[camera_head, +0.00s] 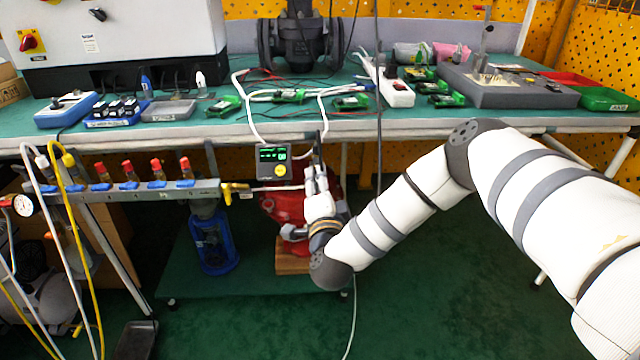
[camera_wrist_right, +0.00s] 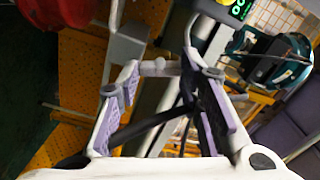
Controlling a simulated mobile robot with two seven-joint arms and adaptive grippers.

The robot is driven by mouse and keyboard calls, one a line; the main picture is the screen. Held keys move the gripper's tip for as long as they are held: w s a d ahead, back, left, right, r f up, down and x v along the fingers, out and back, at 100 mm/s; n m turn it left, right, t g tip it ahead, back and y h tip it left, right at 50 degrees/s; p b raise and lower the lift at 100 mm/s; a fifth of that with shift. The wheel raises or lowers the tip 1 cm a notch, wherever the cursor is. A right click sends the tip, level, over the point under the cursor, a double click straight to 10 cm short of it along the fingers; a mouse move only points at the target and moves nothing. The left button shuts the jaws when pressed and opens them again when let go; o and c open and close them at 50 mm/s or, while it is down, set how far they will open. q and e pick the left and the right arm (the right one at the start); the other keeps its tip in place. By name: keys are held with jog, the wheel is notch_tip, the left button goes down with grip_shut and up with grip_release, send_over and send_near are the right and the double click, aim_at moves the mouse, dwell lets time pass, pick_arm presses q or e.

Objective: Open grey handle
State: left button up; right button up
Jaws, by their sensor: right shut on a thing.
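My right gripper (camera_head: 315,178) reaches up under the front edge of the workbench, just right of the positioner box (camera_head: 270,162) with its lit green display. In the right wrist view my right gripper (camera_wrist_right: 162,72) has its two purple-padded fingers spread apart. A dark bar also runs between the fingers. In the head view the fingers hide most of the handle. My left gripper is not in view.
A manifold rail (camera_head: 140,189) with several red-topped valves and a yellow end valve (camera_head: 228,192) is left of the gripper. A red body (camera_head: 282,205) stands behind it on a wooden block. A blue device (camera_head: 213,243) is on the lower shelf. The bench (camera_head: 440,120) overhangs above.

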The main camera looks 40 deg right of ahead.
jog(key=shift+f+m, duration=0.1)
jog(key=shift+m, duration=1.7)
jog(key=o, duration=1.2)
jog(key=shift+c, duration=0.2)
jog(key=shift+a, duration=0.1)
jog(key=v, duration=0.7)
jog(key=shift+s, duration=0.2)
jog(key=shift+a, duration=0.1)
